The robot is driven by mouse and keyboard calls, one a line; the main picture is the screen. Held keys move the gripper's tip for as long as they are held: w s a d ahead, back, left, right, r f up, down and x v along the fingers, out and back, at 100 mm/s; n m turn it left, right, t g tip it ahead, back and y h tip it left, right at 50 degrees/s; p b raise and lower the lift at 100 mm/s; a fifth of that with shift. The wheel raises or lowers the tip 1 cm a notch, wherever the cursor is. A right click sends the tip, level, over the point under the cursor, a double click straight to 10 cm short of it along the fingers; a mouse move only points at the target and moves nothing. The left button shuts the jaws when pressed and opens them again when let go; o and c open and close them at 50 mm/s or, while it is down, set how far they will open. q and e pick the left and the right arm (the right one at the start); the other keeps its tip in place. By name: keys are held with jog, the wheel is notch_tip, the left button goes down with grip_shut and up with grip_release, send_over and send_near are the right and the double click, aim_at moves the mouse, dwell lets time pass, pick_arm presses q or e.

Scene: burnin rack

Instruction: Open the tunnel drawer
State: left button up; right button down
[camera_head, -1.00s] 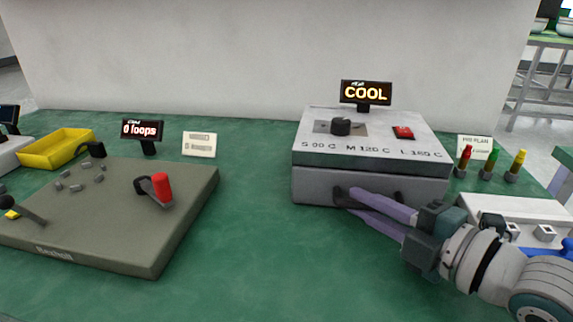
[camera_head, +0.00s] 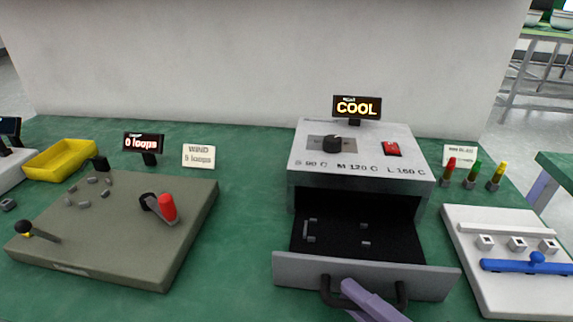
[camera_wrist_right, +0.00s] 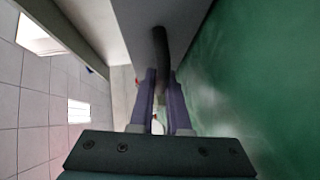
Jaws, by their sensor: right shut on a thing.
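The tunnel drawer (camera_head: 360,275) is pulled well out of the grey oven box (camera_head: 359,155), and its dark inside shows a few small grey fittings. Its front panel carries a dark bar handle (camera_head: 402,293). My right gripper (camera_head: 354,290) comes from the lower edge of the head view and is shut on the handle. In the right wrist view its two purple fingers (camera_wrist_right: 163,90) close on the dark handle (camera_wrist_right: 161,48). My left gripper is not in view.
A sign on the oven reads COOL (camera_head: 357,107). A grey winding board (camera_head: 120,235) with a red-knobbed crank (camera_head: 166,207) lies to the left, beside a yellow tray (camera_head: 60,158). A white board (camera_head: 510,290) with a blue bar (camera_head: 525,266) lies to the right. Green table is clear between.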

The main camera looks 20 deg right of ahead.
jog(key=shift+s+a, duration=0.5)
jog(key=shift+s, duration=0.25)
jog(key=c, duration=1.2)
grip_release()
jog(key=shift+o, duration=0.2)
jog(key=v, duration=1)
jog(key=shift+p, duration=0.3)
